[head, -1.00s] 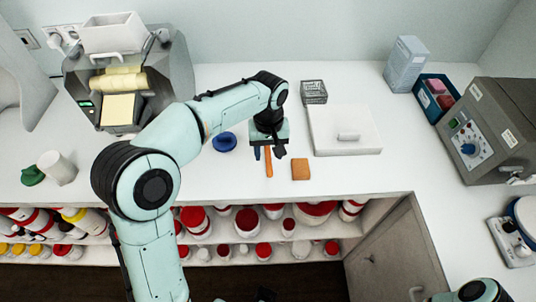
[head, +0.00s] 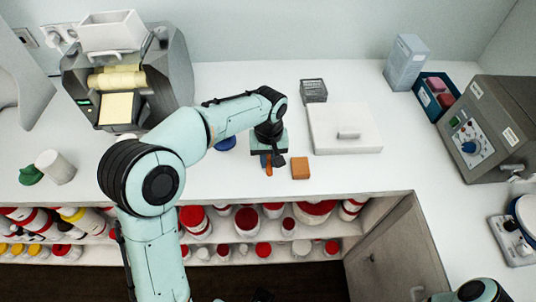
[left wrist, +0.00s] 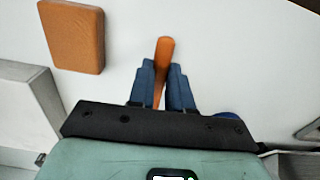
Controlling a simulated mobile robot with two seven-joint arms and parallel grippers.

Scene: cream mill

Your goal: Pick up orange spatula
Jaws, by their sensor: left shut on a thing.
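The orange spatula (head: 268,170) is on the white counter, mostly covered by my left gripper in the head view. In the left wrist view its orange handle (left wrist: 164,52) sticks out between the two blue fingers. My left gripper (head: 266,160) points down and is shut on the spatula; its fingers also show in the left wrist view (left wrist: 164,78). I cannot tell whether the spatula is lifted off the counter. My right gripper is not in view; only a bit of my right arm shows at the bottom right.
An orange-brown block (head: 300,168) lies just right of the gripper. A white lidded box (head: 345,140) and a small dark-grey box (head: 313,90) stand behind it. A blue item (head: 226,143) sits to the left. The counter's front edge is close, above shelves of jars.

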